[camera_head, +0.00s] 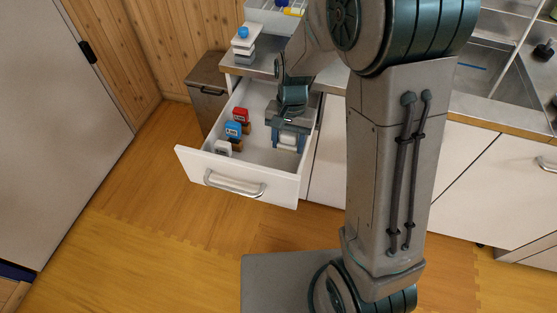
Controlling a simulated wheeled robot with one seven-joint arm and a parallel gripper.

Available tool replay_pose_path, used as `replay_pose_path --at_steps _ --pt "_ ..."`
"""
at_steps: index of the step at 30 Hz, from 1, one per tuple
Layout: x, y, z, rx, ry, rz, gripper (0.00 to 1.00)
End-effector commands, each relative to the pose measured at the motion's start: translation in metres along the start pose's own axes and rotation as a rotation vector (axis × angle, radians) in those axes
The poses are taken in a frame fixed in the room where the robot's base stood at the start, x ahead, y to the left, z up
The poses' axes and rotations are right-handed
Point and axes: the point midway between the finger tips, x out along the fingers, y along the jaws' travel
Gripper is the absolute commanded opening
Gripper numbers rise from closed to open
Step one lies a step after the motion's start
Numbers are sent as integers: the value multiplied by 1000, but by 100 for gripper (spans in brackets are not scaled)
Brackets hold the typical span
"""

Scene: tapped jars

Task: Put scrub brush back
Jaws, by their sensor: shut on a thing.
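The open drawer (190,160) juts out from the counter. My gripper (288,137) is down inside its right part. It is shut on a small pale thing (288,141), which looks like the scrub brush. My fingers cover its sides, and I cannot tell whether it touches the drawer floor. Along the drawer's left side stand a red block (241,115), a blue block (234,129) and a white block (223,147), with brown parts showing at them.
A small blue-topped white thing (243,38) stands on the counter's left end. A pale bin (290,14) with coloured items is behind it. A sink (485,68) is at right, a brown bin (207,88) left of the drawer. The drawer's middle is clear.

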Motion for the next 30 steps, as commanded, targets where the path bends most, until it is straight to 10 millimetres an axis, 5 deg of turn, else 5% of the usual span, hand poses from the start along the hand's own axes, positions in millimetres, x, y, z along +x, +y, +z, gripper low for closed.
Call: replay_pose_path --at_steps 7,18,29,30 --pt "22 -17 21 3 0 0 31" --pt "62 -18 16 3 -1 0 31" --pt "66 -18 15 3 0 -1 31" --pt "66 -18 15 3 0 -1 55"
